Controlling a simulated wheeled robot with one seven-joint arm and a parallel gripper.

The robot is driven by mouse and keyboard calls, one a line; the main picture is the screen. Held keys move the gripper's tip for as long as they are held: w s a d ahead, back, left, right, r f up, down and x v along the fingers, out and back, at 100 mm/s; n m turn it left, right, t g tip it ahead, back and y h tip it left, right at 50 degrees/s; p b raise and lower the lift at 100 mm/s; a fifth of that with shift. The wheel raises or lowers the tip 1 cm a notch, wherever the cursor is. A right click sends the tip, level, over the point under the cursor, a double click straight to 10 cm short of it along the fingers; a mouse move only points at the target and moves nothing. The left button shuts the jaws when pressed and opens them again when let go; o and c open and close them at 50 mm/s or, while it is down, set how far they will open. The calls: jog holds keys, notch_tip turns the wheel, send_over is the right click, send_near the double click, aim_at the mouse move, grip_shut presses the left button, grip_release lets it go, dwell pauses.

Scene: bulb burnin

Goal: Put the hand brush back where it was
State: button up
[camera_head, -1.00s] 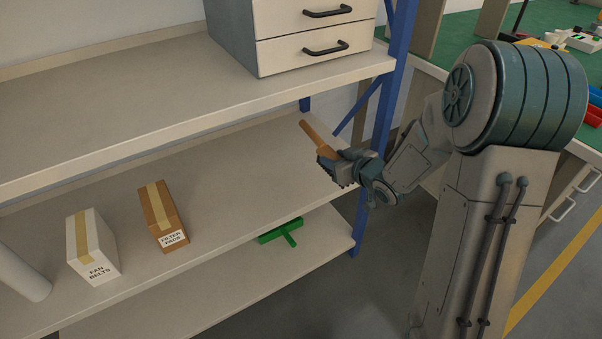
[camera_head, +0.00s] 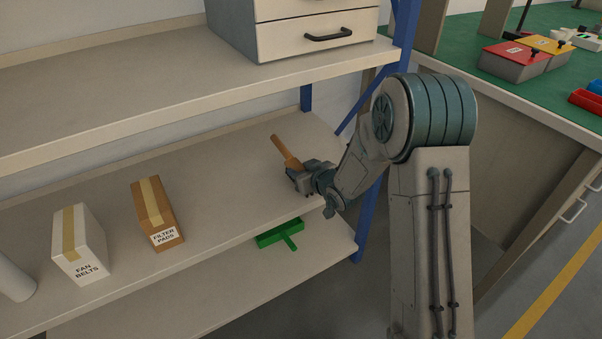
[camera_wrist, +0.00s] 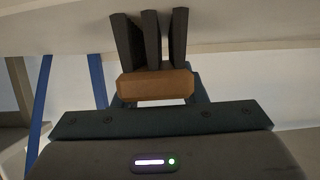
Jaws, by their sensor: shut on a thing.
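The hand brush has a brown wooden handle (camera_head: 285,150) that rises tilted up and to the left from my gripper (camera_head: 302,176). My gripper is shut on it, over the middle shelf (camera_head: 225,200) near that shelf's right end. In the wrist view the brush shows as a brown wooden block (camera_wrist: 156,84) with dark upright parts (camera_wrist: 150,40) beyond it. In the head view the gripper hides the brush's lower part. I cannot tell whether the brush touches the shelf.
A brown FILTER PADS box (camera_head: 157,215) and a white FAN BELTS box (camera_head: 80,245) stand on the middle shelf's left. A green dustpan (camera_head: 279,234) lies on the lower shelf. A blue post (camera_head: 380,170) stands at the right. The middle shelf between boxes and gripper is clear.

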jog(key=shift+r, duration=0.1)
jog(key=o, duration=1.1)
jog(key=shift+o, duration=0.2)
